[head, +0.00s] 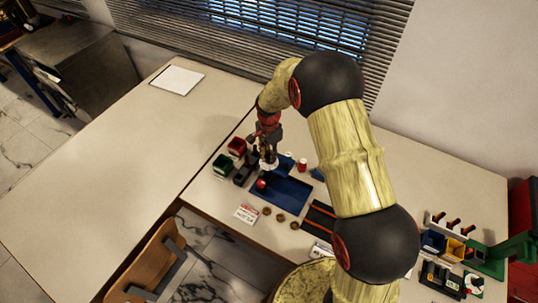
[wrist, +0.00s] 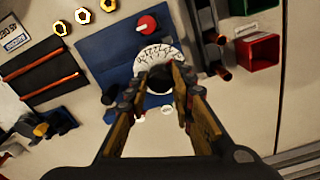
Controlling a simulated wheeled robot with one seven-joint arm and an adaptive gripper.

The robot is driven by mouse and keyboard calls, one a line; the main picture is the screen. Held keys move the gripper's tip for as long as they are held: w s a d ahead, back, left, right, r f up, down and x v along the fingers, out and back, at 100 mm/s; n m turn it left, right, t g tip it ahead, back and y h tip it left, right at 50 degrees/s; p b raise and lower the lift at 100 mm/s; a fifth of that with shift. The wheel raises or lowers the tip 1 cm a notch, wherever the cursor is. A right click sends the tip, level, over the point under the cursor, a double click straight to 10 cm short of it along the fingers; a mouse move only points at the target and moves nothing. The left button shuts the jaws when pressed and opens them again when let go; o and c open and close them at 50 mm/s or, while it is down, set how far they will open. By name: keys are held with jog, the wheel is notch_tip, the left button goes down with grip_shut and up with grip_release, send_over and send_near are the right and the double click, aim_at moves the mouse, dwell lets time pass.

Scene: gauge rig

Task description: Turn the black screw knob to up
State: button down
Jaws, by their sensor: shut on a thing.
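My gripper (wrist: 160,84) points down at the blue panel (wrist: 107,50) in the wrist view, its two fingers on either side of the black knob (wrist: 160,74). The fingers are shut on the knob, which they partly hide. A white dial plate (wrist: 156,54) with black marks shows behind the knob; I cannot read which mark the knob points to. A red knob (wrist: 147,25) is on the same panel, apart from the fingers. In the head view my gripper (head: 267,158) is over the back left of the blue panel (head: 290,198).
A red bin (wrist: 257,50) and a green bin (wrist: 252,5) stand beside the panel. Several brass nuts (wrist: 83,15) lie near it, with a dark tray (wrist: 40,72) beyond. In the head view the table's left part (head: 110,150) is mostly clear, with a chair (head: 150,262) in front.

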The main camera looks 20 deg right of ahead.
jog(key=n, duration=0.3)
jog(key=shift+n, duration=0.4)
jog(key=n, duration=0.3)
jog(key=shift+w+n, duration=0.1)
jog(key=shift+n, duration=0.3)
jog(key=n, duration=1.9)
jog(key=shift+n, duration=1.9)
